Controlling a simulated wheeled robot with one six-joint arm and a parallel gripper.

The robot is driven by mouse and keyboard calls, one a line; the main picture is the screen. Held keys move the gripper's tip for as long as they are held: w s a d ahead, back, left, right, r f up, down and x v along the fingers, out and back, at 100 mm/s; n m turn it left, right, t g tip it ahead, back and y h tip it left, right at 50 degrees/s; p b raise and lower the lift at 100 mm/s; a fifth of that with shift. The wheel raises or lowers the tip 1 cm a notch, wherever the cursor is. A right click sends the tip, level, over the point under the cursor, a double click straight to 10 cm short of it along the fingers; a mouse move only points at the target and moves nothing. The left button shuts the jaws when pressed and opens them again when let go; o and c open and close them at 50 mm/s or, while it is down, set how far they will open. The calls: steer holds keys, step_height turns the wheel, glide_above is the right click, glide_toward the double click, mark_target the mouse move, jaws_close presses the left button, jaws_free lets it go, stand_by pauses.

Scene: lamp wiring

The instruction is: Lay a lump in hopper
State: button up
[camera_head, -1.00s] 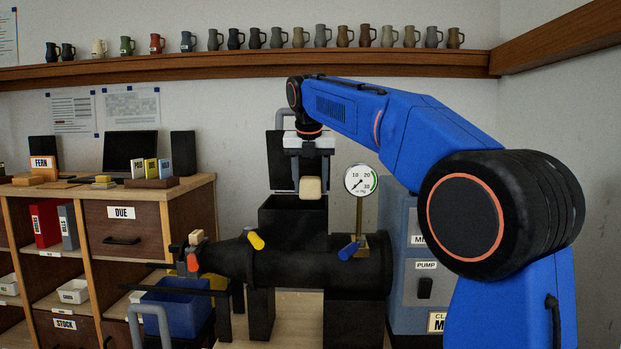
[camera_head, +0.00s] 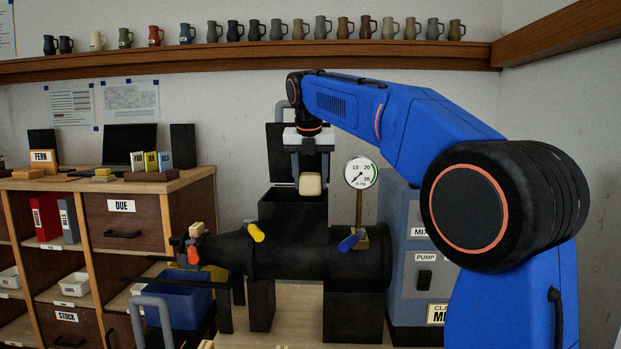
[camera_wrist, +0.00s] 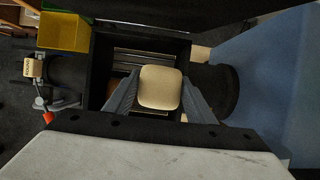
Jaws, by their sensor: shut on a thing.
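My gripper (camera_head: 311,182) points down and is shut on a cream, rounded lump (camera_head: 310,184). In the wrist view the lump (camera_wrist: 160,88) sits between the grey fingers (camera_wrist: 158,98). The black square hopper (camera_head: 292,209) stands on top of the dark machine barrel. The lump is in front of or over the hopper's opening in the head view. In the wrist view the hopper's rim (camera_wrist: 98,75) surrounds the lump, with slatted metal showing inside below it. The raised black lid (camera_head: 280,152) stands behind the hopper.
A pressure gauge (camera_head: 361,172) rises close to the right of my gripper. Yellow (camera_head: 256,232) and blue (camera_head: 347,243) valve handles sit on the barrel. A blue bin (camera_head: 178,302) stands below the barrel's left end. A grey-blue cabinet (camera_head: 402,262) is at right.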

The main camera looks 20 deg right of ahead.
steer(key=shift+f, duration=0.5)
steer(key=o, duration=1.6)
steer(key=shift+c, duration=0.2)
steer(key=v, duration=1.7)
steer(key=shift+r, duration=0.2)
steer(key=s+d+f+m, duration=0.3)
steer(key=s+f+m, duration=0.7)
steer(key=f, duration=0.5)
steer(key=s+d+f+m+y, duration=0.1)
steer(key=s+d+f+m, duration=0.2)
steer(key=s+f+m, duration=0.8)
steer(key=s+d+f+m, duration=0.3)
steer(key=s+f+m, duration=0.8)
steer(key=s+f, duration=0.5)
step_height(320, 180, down, 6)
steer(key=shift+r, duration=0.25)
